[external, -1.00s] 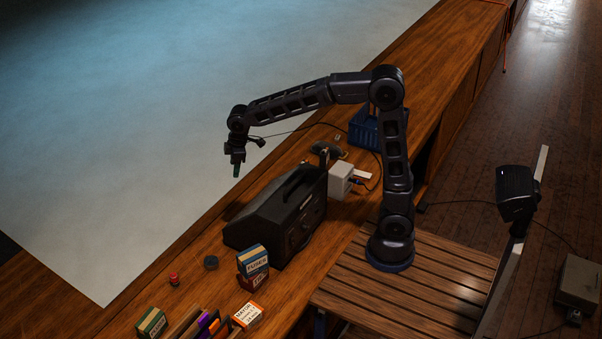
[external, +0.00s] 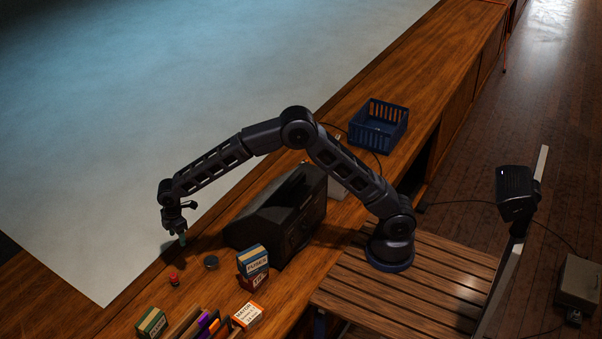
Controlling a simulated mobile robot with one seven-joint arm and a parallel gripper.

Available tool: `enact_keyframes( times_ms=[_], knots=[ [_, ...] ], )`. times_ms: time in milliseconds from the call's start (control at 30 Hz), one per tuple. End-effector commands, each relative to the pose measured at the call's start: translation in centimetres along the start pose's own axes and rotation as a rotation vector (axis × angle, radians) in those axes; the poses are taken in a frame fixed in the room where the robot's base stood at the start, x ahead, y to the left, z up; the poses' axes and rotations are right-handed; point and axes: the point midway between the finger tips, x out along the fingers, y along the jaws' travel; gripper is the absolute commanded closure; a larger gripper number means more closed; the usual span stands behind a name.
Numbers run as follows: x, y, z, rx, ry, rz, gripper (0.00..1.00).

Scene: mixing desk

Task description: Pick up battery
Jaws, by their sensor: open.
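No object is clearly recognisable as a battery at this size. A small red upright piece (external: 174,279) stands on the wooden desk (external: 130,315); I cannot tell whether it is the battery. A dark round low piece (external: 211,262) lies to its right. My gripper (external: 182,238) is open and points down, with greenish tips, near the desk's edge by the pale surface. It is above and slightly right of the red piece in the picture, apart from it. The gap between its fingers is too small to make out.
A black sloped case (external: 280,215) stands right of my gripper, under my arm. Stacked small boxes (external: 253,262), a green-and-tan box (external: 151,323) and an orange-and-white box (external: 247,315) are in front. A blue crate (external: 378,125) stands farther back. The pale surface (external: 90,180) is clear.

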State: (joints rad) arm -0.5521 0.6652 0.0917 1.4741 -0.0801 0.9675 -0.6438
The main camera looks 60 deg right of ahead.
Motion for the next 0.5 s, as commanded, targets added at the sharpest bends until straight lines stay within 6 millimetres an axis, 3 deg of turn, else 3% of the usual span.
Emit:
enact_keyframes(
  times_ms=[33, 200, 500],
  knots=[
    [1.6, -0.3, -1.2, -0.023, -0.006, -0.008, 0.45],
    [5.5, -1.2, -4.3, -0.091, -0.016, -0.024, 0.45],
    [8.2, -2.0, -6.2, -0.133, -0.022, -0.033, 0.45]
  ],
)
